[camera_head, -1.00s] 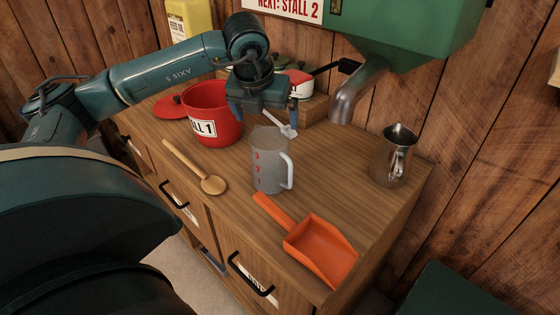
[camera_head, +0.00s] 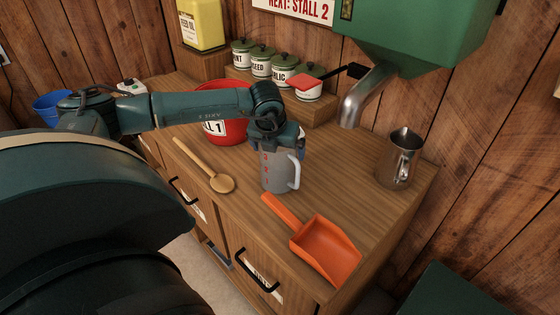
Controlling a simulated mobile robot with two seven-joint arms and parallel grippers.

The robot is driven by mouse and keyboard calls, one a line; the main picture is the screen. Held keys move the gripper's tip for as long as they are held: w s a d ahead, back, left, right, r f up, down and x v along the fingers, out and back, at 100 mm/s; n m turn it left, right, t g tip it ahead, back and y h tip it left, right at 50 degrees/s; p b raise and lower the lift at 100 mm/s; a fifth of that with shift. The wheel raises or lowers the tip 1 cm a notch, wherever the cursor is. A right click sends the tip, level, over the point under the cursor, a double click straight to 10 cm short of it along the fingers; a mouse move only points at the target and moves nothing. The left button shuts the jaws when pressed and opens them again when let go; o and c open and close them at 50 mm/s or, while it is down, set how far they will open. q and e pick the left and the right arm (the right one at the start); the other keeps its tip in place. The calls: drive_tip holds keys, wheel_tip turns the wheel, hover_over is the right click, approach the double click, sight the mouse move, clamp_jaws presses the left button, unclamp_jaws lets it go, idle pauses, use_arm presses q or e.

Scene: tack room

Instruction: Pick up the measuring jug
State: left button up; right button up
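The measuring jug (camera_head: 277,174) is a grey, translucent cup with red marks and a white handle on its right. It stands upright on the wooden cabinet top, near the middle of the head view. My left gripper (camera_head: 276,147) points down at the jug's top, with its fingers at the rim. The gripper covers the jug's mouth, and I cannot tell whether the fingers are closed on the wall. My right gripper is not in view.
A wooden spoon (camera_head: 205,165) lies left of the jug, an orange scoop (camera_head: 325,246) in front right. A steel pitcher (camera_head: 399,160) stands right. A red bucket (camera_head: 226,126), labelled canisters (camera_head: 261,63) and a green hopper's metal spout (camera_head: 363,98) are behind.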

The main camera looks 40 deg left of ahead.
use_arm(q)
drive_tip(key=shift+f, duration=0.1)
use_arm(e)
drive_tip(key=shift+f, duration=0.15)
use_arm(q)
drive_tip(key=shift+c, duration=0.3)
drive_tip(key=c, duration=1)
drive_tip(key=shift+c, duration=0.2)
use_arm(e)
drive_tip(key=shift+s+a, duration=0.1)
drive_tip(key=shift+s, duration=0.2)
